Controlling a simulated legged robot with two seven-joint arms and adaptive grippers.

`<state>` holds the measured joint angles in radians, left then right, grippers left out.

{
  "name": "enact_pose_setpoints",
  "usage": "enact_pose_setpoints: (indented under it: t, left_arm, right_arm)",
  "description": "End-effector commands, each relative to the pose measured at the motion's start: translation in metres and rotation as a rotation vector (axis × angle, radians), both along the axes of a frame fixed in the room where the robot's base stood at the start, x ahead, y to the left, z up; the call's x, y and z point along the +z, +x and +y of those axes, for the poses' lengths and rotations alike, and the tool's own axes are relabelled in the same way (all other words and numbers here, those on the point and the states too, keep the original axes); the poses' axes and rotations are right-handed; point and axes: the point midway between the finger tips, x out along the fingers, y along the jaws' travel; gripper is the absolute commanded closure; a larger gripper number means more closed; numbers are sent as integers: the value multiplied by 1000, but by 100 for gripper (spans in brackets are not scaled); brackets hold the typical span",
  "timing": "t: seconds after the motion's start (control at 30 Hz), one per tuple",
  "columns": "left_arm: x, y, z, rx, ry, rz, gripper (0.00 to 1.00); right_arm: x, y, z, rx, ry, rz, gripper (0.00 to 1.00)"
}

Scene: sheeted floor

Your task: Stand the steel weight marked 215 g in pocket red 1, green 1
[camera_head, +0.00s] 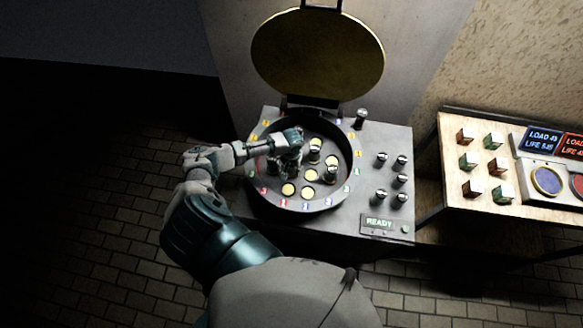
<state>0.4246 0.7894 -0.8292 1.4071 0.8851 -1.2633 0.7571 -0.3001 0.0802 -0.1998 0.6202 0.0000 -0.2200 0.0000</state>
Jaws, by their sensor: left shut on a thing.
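My left gripper (291,160) is inside the round dark pan (340,198), over its left half. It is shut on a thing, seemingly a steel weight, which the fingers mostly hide. Two steel weights stand in the pan to its right, a farther one (314,154) and a nearer one (331,174). Yellow round pockets (310,175) show in the pan floor, and small coloured tags (264,191) ring the rim. The 215 g mark and the tag numbers are too small to read. My right gripper is out of view.
Several steel weights (400,180) stand on the grey top right of the pan, one (361,117) farther back. A round yellow lid (318,55) stands open behind. A READY panel (379,223) is at the front. A side table (520,213) holds several coloured cubes and two displays.

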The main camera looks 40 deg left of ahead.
Motion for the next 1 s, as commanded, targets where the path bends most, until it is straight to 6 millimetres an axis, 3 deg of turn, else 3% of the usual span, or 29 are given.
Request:
enact_pose_setpoints:
  t: [0.37,0.4,0.5,0.83,1.0]
  left_arm:
    - [-6,0,0,0,-1,0,100]
    - [-6,0,0,0,-1,-1,56]
    - [-6,0,0,0,0,0,31]
    - [-5,0,0,0,0,0,29]
    - [14,1,0,0,-2,-2,29]
  right_arm:
    - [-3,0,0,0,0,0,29]
    - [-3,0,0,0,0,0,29]
    - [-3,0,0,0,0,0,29]
    - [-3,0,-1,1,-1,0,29]
    - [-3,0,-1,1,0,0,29]
